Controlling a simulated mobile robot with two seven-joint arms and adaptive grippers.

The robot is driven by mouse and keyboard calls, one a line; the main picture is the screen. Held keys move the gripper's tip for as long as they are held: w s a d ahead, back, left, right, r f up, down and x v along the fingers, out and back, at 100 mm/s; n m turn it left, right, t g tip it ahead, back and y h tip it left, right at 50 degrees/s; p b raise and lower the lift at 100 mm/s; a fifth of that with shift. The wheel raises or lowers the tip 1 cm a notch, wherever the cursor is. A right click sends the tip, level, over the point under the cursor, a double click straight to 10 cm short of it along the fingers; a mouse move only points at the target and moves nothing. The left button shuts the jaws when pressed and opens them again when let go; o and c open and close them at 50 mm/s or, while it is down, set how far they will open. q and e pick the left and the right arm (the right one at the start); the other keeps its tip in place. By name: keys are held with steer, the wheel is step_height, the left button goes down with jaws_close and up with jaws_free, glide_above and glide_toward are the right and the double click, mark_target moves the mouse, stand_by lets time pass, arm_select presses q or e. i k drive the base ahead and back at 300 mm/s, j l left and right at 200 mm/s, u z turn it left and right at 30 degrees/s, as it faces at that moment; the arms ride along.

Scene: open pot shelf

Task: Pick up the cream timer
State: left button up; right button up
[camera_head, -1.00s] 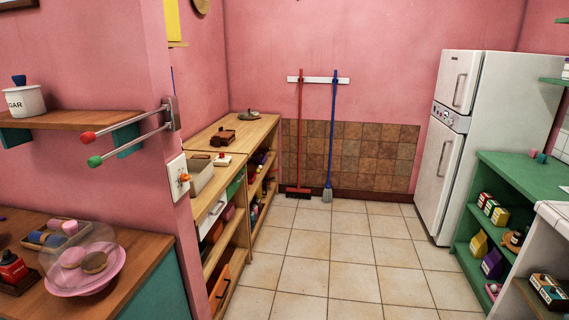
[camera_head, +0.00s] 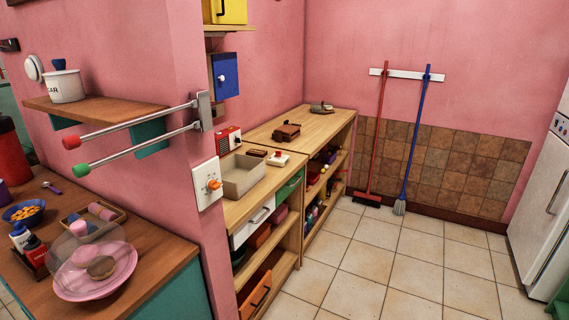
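I cannot tell for certain which thing is the cream timer. A small cream-white thing with a red top (camera_head: 279,158) lies on the wooden counter, beside a small brown thing (camera_head: 257,153). A cream-white plate with an orange knob (camera_head: 207,184) is fixed to the end of the pink wall. A round white thing (camera_head: 33,68) shows at the wall above the left shelf. Neither of my grippers is in view.
A beige open tray (camera_head: 238,177) and a red box (camera_head: 228,140) stand on the wooden counter (camera_head: 330,122). Rails with red and green ends (camera_head: 135,128) stick out from the wall. A pink plate with a clear dome (camera_head: 92,272) is at front left. The tiled floor (camera_head: 400,275) is clear.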

mark_target(281, 162)
steer(key=i+l+u, duration=0.15)
steer(key=i+l, duration=0.75)
steer(key=i+l+u, duration=0.15)
steer(key=i+l, duration=0.85)
